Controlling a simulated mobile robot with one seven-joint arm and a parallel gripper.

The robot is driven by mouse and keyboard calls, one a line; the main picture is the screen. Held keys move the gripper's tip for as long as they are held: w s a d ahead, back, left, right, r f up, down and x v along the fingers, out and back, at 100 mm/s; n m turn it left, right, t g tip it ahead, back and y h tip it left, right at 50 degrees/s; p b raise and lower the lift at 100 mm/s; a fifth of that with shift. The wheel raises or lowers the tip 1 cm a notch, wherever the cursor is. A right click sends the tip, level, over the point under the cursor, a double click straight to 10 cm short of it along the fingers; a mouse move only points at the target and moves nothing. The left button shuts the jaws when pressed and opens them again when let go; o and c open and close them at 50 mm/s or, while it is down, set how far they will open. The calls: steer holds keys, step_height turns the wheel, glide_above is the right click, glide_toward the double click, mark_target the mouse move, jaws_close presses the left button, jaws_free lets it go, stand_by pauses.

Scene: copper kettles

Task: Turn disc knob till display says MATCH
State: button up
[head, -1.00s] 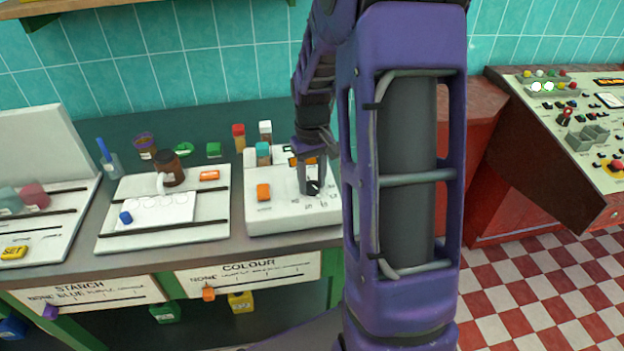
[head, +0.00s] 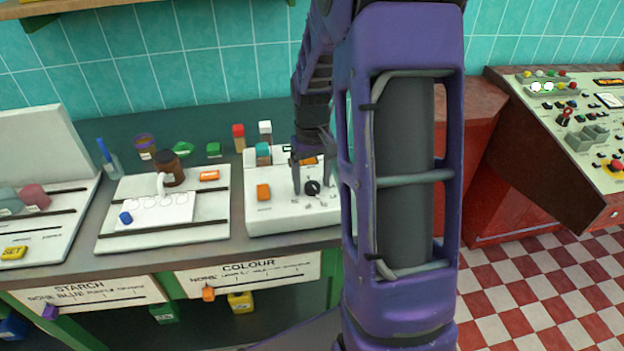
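The dark disc knob (head: 312,188) sits on the sloped front of a white instrument box (head: 262,213) on the counter. My gripper (head: 311,187) points down at it in the head view. Its two fingers are spread, one on each side of the knob, with space between them and the knob. A small display with orange on it (head: 309,160) is partly hidden behind the gripper, and I cannot read its text. My arm covers the right end of the box.
An orange button (head: 263,192) lies left of the knob. Capped vials (head: 263,153) stand at the back of the box. A white tray (head: 215,226) with a brown bottle (head: 170,169) stands to the left. A red-buttoned console (head: 600,140) is far right.

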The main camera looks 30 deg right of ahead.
mark_target(312, 184)
step_height(312, 184, up, 18)
steer(key=p, duration=0.2)
steer(key=shift+f, duration=0.25)
stand_by(0.5)
